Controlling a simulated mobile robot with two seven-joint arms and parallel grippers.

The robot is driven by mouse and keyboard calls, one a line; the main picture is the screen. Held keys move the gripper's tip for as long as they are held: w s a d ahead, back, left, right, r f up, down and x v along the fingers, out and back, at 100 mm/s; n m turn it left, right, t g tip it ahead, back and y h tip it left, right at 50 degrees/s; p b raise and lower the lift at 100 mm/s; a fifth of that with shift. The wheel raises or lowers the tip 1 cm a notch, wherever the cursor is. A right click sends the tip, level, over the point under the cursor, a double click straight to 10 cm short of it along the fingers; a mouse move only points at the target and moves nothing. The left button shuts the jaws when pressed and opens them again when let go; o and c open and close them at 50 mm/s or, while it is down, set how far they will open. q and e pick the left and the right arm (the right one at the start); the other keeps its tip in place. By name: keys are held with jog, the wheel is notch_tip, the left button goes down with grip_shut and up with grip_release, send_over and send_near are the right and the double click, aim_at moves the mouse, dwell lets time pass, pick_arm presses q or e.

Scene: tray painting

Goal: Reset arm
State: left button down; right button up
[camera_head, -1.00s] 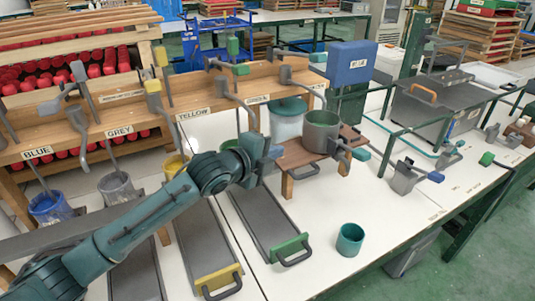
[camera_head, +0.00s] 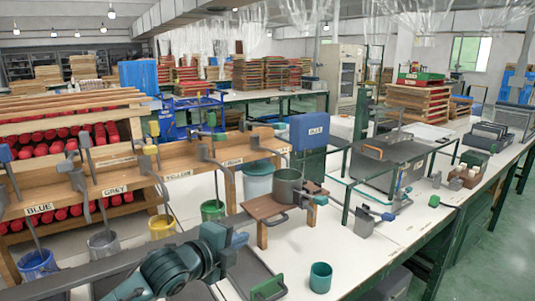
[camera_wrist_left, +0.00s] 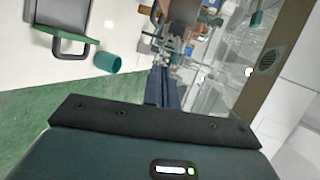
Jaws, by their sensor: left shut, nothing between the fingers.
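My left arm comes in from the bottom left in the head view. My left gripper (camera_head: 238,243) is over the front of the white table, in front of a small wooden stand. In the left wrist view its dark fingers (camera_wrist_left: 164,88) are together with nothing seen between them. A small teal cup (camera_head: 320,278) stands on the table to the right of the gripper, apart from it. It also shows in the left wrist view (camera_wrist_left: 107,62). My right gripper is not in view.
A grey-green pot (camera_head: 288,187) stands on the wooden stand (camera_head: 265,208). Blue (camera_head: 38,264), yellow (camera_head: 162,227) and green (camera_head: 212,209) buckets line the labelled rack. A tray with a green end (camera_head: 268,288) lies near the arm. Bare table lies around the teal cup.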

pick_arm(q)
jog(key=s+f+n+p, duration=0.3)
jog(key=s+f+n, duration=0.8)
jog(key=s+f, duration=0.1)
jog(key=s+a+f+n+y, duration=0.1)
jog(key=s+a+f+n, duration=0.1)
jog(key=s, duration=0.3)
jog(key=s+a+f+n+g+y+p, duration=0.1)
jog(key=s+a+f+n+y, duration=0.1)
jog(key=s+a+f+n, duration=0.1)
jog(key=s+a+f+n+y, duration=0.1)
jog(key=s+a+f+n, duration=0.2)
jog(key=s, duration=0.5)
jog(key=f+n, duration=0.1)
jog(key=n, duration=0.1)
jog(key=shift+n+y+p, duration=0.3)
jog(key=shift+y+p, duration=0.1)
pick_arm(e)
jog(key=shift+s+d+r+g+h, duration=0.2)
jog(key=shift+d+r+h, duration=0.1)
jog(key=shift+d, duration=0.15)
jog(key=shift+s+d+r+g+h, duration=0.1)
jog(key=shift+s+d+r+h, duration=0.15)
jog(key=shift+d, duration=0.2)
